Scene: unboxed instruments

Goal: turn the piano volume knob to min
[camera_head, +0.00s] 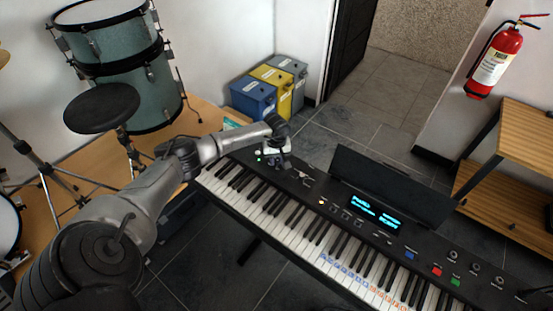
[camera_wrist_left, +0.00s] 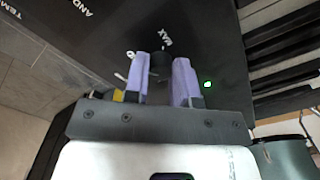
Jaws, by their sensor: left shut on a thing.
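The piano (camera_head: 330,222) is a black keyboard with a lit blue display, running from the centre to the lower right in the head view. My left gripper (camera_head: 276,165) is over the control panel at its far left end. In the left wrist view, the two purple fingers of the left gripper (camera_wrist_left: 163,80) stand on either side of a small black knob (camera_wrist_left: 160,64) and are shut on it. White lettering that seems to read MAX is printed beside the knob. The gripper hides the knob in the head view. My right gripper is not in view.
A green light (camera_wrist_left: 208,84) glows on the panel right of the fingers. Several other knobs and coloured buttons sit at the piano's right end. A drum set (camera_head: 128,70) stands at the upper left, with blue, yellow and grey bins (camera_head: 285,85) behind the piano.

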